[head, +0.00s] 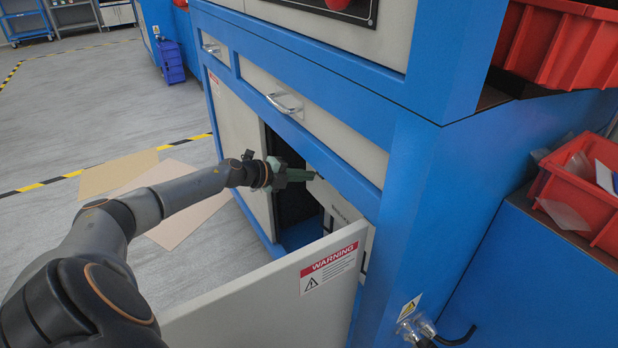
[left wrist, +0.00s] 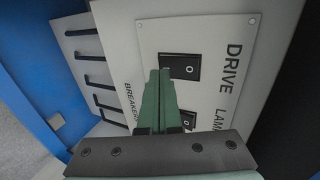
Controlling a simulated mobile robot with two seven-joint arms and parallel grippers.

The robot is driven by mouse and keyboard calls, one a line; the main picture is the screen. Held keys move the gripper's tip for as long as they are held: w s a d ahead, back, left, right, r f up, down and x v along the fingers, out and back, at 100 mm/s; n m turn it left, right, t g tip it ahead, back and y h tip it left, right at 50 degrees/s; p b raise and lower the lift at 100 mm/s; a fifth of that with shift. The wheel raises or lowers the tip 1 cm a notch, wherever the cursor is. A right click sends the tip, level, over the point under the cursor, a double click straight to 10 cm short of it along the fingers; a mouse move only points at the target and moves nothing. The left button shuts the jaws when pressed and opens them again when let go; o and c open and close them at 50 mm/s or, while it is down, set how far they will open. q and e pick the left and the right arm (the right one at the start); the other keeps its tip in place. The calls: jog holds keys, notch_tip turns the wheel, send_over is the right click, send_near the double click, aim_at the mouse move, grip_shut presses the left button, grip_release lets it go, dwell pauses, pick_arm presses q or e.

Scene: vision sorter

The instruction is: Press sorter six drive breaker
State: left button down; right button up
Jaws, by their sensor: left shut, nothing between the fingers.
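My left gripper (head: 312,175) reaches into the open lower cabinet of the blue sorter (head: 412,190). In the left wrist view its green fingers (left wrist: 157,98) are shut together with nothing between them. They point at a white breaker panel (left wrist: 210,50) lettered DRIVE, LAMP and BREAKERS. A black rocker switch (left wrist: 180,67) beside the word DRIVE is just beyond the fingertips; I cannot tell whether they touch it. A second black switch (left wrist: 188,120), nearer the word LAMP, is partly hidden by the gripper. My right gripper is not in view.
The cabinet door (head: 270,295) with a warning label stands open in front of the opening. A fixed grey front panel (head: 238,150) borders the opening on the left. Red bins (head: 585,195) stand at the right. A slotted vent (left wrist: 88,62) is beside the breaker panel.

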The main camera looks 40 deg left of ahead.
pick_arm(q)
jog(key=shift+w+d, duration=0.2)
jog(key=shift+w, duration=0.4)
jog(key=shift+w, duration=0.1)
jog(key=shift+w+f, duration=0.1)
jog(key=shift+f, duration=0.1)
jog(key=shift+w+r+p, duration=0.1)
jog(key=shift+r+p, duration=0.85)
jog(key=shift+p, duration=0.2)
